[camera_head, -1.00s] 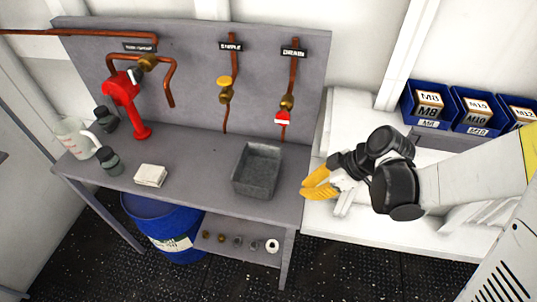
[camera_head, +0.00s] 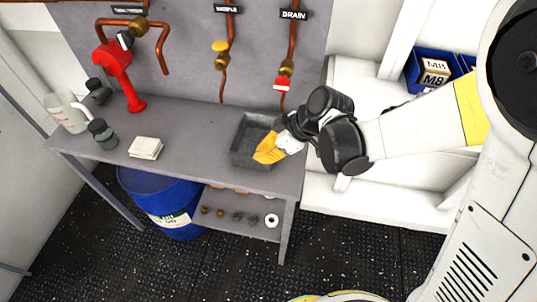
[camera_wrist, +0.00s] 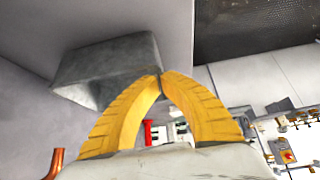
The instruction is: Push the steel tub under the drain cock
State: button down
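The steel tub (camera_head: 243,135) is a grey open box on the bench, left of and in front of the drain cock. The drain cock (camera_head: 284,78) has a red handle and brass body on a copper pipe below the DRAIN sign (camera_head: 293,15). My gripper (camera_head: 262,157) overlaps the tub's right front part in the head view and hides some of it. In the wrist view, the yellow fingers (camera_wrist: 159,76) meet at their tips beside the tub (camera_wrist: 105,65), with nothing visible between them. I cannot tell whether they touch it.
The sample cock (camera_head: 221,55) is left of the drain cock. A white cloth stack (camera_head: 145,148), dark jars (camera_head: 103,134), a clear jug (camera_head: 65,113) and a red pump-like fitting (camera_head: 117,70) stand farther left. A blue drum (camera_head: 165,200) is below the bench.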

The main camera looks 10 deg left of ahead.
jog(key=shift+d, duration=0.1)
dwell(0.3)
jog(key=d, duration=0.5)
jog(key=s+d, duration=0.1)
jog(key=d, duration=0.1)
jog(key=shift+d, duration=0.2)
jog(key=shift+r+p, duration=0.55)
jog(key=shift+r, duration=0.2)
jog(key=shift+a+f, duration=0.1)
jog(key=shift+a, duration=0.1)
jog(key=s+d+p, duration=0.1)
jog(key=d+p, duration=0.1)
jog(key=d, duration=1)
jog(key=shift+s, duration=0.3)
jog(key=shift+d, duration=0.1)
